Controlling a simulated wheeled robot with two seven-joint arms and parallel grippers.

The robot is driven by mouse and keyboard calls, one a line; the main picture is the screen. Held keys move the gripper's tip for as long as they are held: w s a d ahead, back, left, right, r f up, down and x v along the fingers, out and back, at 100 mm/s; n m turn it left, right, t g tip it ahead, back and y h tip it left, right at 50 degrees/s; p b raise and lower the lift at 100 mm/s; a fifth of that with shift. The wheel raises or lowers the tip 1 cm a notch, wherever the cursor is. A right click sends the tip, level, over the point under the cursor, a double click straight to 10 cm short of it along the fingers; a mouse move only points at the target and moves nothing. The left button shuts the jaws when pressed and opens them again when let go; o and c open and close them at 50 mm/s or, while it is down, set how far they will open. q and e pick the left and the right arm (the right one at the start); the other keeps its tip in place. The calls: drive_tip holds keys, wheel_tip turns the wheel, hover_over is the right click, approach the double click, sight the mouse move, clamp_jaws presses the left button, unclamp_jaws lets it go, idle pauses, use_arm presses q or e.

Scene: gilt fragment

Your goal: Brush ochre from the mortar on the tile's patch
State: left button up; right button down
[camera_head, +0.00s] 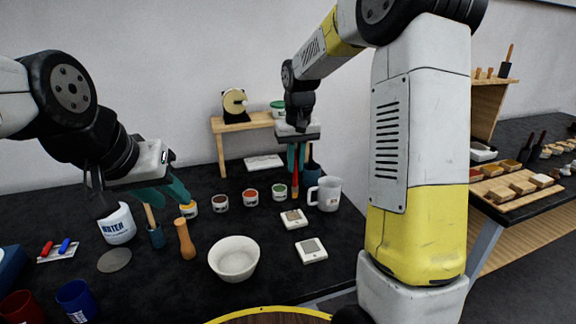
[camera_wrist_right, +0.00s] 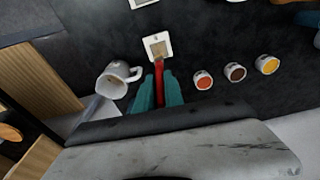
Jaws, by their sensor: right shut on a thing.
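My right gripper (camera_head: 297,168) is shut on a red-handled brush (camera_head: 295,184), which points down. In the right wrist view, the brush (camera_wrist_right: 159,76) shows between the teal fingers of my right gripper (camera_wrist_right: 158,82), its end overlapping a white tile (camera_wrist_right: 148,49) with a tan patch. In the head view this tile (camera_head: 284,219) lies just below the brush; whether they touch is unclear. A second white tile (camera_head: 312,257) with a grey patch lies nearer. The pale mortar (camera_head: 234,274) stands left of the tiles; no ochre is clearly visible inside. My left gripper (camera_head: 176,198) looks open and empty.
A white mug (camera_head: 329,193) stands right of the brush. Several paint pots, including a red one (camera_head: 250,197), stand behind the mortar.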

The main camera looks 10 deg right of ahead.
sight(295, 186)
drive_tip(key=shift+f, duration=4.1)
